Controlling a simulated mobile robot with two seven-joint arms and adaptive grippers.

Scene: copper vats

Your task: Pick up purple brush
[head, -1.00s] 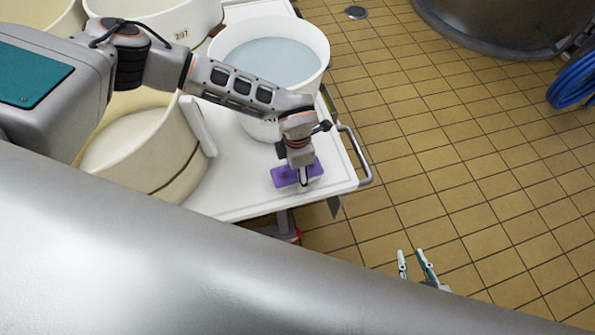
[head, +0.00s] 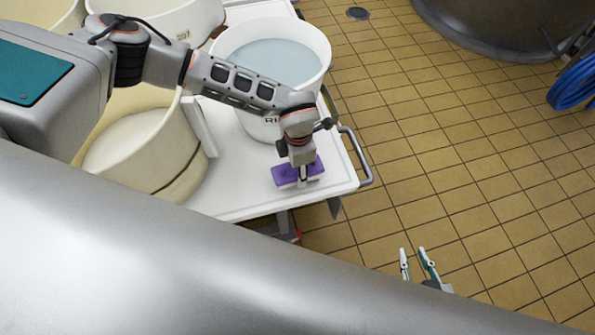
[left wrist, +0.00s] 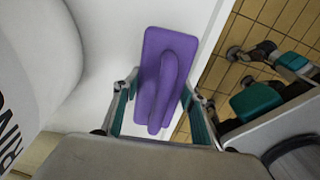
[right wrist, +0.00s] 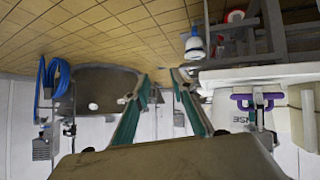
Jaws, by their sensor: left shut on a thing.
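The purple brush (head: 283,176) is at the front right corner of the white cart top (head: 240,198). Its pale bristle side faces down; I cannot tell whether it touches the surface. My left gripper (head: 302,180) points down over it, shut on its raised handle. In the left wrist view the brush (left wrist: 152,75) lies between the two fingers (left wrist: 160,92), which hide little of it. My right gripper (head: 414,256) is open and empty over the floor, right of the cart; its spread fingers also show in the right wrist view (right wrist: 160,80).
A white bucket with bluish liquid (head: 270,62) stands behind the brush. A cream tub (head: 150,150) stands left. The cart's metal handle (head: 358,155) is just right of the brush. Tiled floor (head: 450,150) is clear right of the cart. A blue hose (head: 573,85) is at far right.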

